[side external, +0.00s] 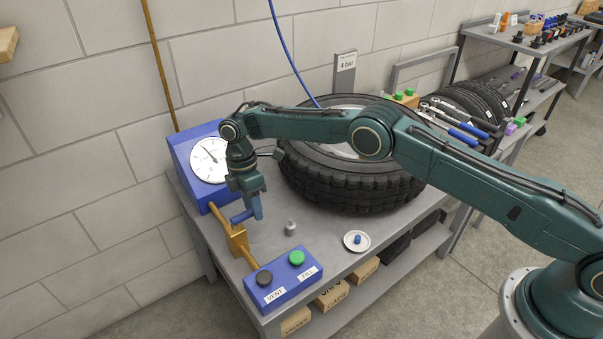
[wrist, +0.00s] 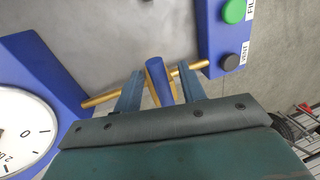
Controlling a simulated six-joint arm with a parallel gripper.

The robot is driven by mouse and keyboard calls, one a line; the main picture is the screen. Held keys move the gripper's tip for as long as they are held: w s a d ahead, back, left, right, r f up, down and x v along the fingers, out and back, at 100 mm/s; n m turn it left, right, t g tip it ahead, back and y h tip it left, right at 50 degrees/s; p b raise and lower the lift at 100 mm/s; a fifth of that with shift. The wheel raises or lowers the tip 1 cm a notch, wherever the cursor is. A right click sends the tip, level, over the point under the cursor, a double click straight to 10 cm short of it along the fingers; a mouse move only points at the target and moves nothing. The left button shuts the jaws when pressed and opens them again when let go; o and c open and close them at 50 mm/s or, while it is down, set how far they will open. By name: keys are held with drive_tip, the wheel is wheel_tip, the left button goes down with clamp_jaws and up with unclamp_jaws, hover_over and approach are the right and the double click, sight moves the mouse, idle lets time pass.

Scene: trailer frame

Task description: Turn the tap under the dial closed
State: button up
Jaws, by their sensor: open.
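The dial (side external: 208,160) is a white round gauge on a blue box at the wall; part of it shows in the wrist view (wrist: 22,135). The tap has a blue lever handle (side external: 240,217) on a brass body (side external: 237,243) in the brass pipe in front of the box. My gripper (side external: 257,212) points down at the tap, open. In the wrist view the blue handle (wrist: 158,80) lies between my two fingers (wrist: 160,90), with a small gap showing on either side. The handle's lower part is hidden behind my gripper.
A blue box with a black VENT button (side external: 264,278) and a green FILL button (side external: 297,258) stands at the bench front. A grey cap-like piece (side external: 290,228), a white dish (side external: 357,241) and a big tyre (side external: 350,185) are to the right.

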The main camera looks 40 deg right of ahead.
drive_tip(key=s+a+m, duration=0.1)
drive_tip(key=s+m, duration=0.1)
drive_tip(key=m, duration=0.3)
drive_tip(key=s+a+m+t+y, duration=0.1)
drive_tip(key=s+a+m, duration=0.1)
drive_tip(key=m, duration=0.4)
drive_tip(key=s+a+m+t+y, duration=0.1)
drive_tip(key=s+a+m, duration=0.1)
drive_tip(key=m, duration=0.4)
drive_tip(key=shift+a+r, duration=0.15)
drive_tip(key=shift+a, duration=0.05)
drive_tip(key=d+r, duration=0.3)
drive_tip(key=r, duration=1.1)
drive_tip(key=s+d+r+t, duration=0.1)
drive_tip(key=s+d+r, duration=0.2)
drive_tip(key=d+r, duration=0.2)
drive_tip(key=s+d+r+t, duration=0.1)
drive_tip(key=s+d+r, duration=0.2)
drive_tip(key=d+r, duration=0.2)
drive_tip(key=shift+a+v, duration=0.25)
drive_tip(key=shift+v, duration=1.05)
drive_tip(key=shift+c, duration=0.4)
